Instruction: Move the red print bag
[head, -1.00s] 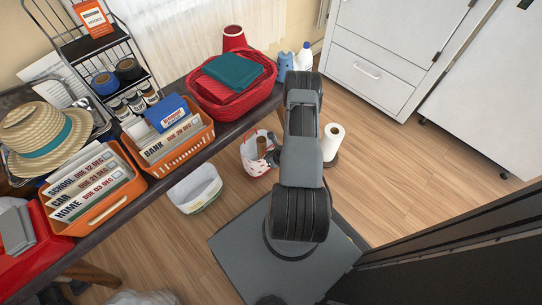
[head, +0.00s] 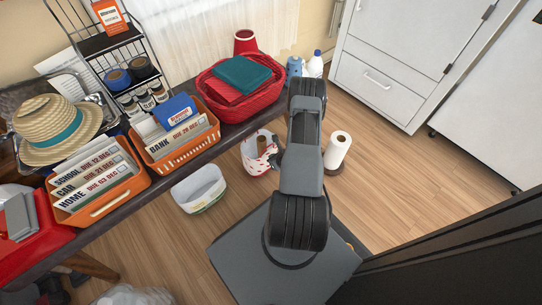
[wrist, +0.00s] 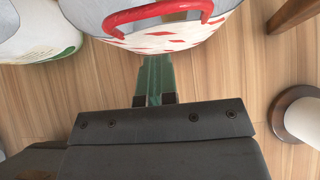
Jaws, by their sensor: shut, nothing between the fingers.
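The red print bag (head: 250,158) stands on the floor beyond the table's edge, white with red marks; a brown roll-like thing shows inside it. In the wrist view the bag (wrist: 165,38) fills the top middle, with its red handle arching across its near side. My gripper (wrist: 155,62) points at the bag's lower side, its greenish fingers shut together with nothing between them. The handle lies above the fingertips in the picture, not between them. Whether the tips touch the bag I cannot tell. In the head view my arm hides most of the gripper.
A white bin-like bag (head: 199,189) with green stands left of the red print bag. A paper roll on a dark round base (head: 338,150) stands to the right. The dark table (head: 150,185) with orange baskets and a red basket runs along the left. Wooden floor is open at right.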

